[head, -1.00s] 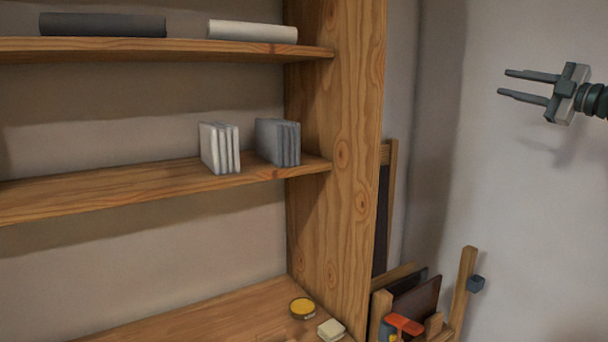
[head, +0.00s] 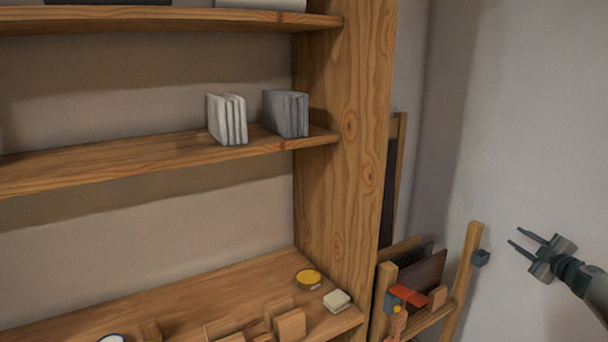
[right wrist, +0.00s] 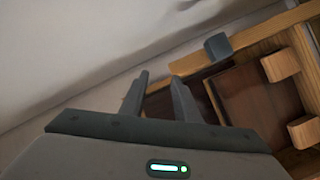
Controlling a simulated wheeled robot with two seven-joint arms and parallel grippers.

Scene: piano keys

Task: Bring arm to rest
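My right gripper (head: 524,240) is at the right of the head view, in front of the bare wall. Its two dark fingers stand apart with nothing between them, and they point up and to the left. In the right wrist view the same fingers (right wrist: 158,88) are apart and empty, with the wall and a wooden rack beyond them. The gripper is apart from the shelf and the rack. My left gripper is not in view. No piano keys can be made out.
A wooden shelf unit (head: 345,170) fills the left and middle, holding white books (head: 227,120), grey books (head: 285,113) and a yellow round tin (head: 308,279). A wooden rack (head: 466,262) with dark panels stands right of it. The wall area around my gripper is clear.

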